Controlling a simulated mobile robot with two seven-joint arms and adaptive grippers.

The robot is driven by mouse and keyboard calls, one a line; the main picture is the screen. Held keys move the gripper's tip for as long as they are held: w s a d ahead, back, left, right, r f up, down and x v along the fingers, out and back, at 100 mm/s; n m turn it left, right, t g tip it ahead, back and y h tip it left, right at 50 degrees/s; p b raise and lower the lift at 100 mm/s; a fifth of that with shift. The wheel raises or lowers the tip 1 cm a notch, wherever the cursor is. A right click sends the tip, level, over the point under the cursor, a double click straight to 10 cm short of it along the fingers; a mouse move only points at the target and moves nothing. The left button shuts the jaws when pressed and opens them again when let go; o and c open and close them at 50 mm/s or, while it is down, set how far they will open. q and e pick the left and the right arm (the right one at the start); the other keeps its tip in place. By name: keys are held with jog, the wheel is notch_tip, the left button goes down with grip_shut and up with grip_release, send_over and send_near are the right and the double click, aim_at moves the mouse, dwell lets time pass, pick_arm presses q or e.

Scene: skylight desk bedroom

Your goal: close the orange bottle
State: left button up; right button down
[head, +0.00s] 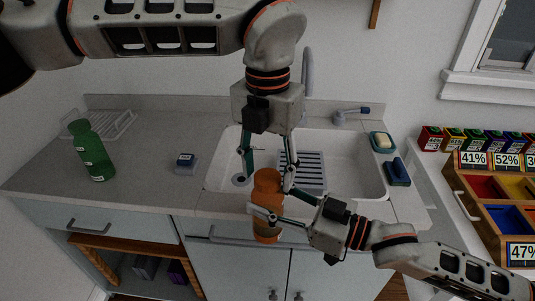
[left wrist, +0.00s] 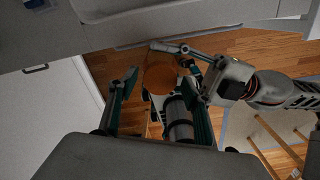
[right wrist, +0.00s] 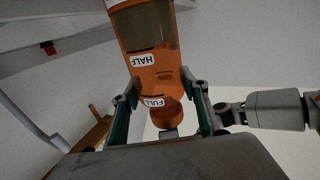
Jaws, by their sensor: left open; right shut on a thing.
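The orange bottle (head: 267,232) is upright in front of the sink's front edge, clear of the counter. My right gripper (head: 271,202) is shut on its upper part. In the right wrist view the bottle (right wrist: 150,60) shows "HALF" and "FULL" labels, with its narrower orange end (right wrist: 166,113) between the fingers. My left gripper (head: 267,176) points down just above the bottle's top, fingers spread on either side and apart from it. In the left wrist view the round orange top (left wrist: 160,79) lies between the open fingers. I cannot tell whether a separate cap is on it.
The white sink (head: 350,172) with a drying rack and tap (head: 308,75) is just behind both grippers. Soap (head: 382,140) and a sponge (head: 397,172) are at the right.

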pick_arm(q)
jog(key=shift+f, duration=0.3)
jog(key=c, duration=1.1)
jog(key=shift+c, duration=0.2)
jog(key=o, duration=1.3)
notch_tip(320, 180, up, 12)
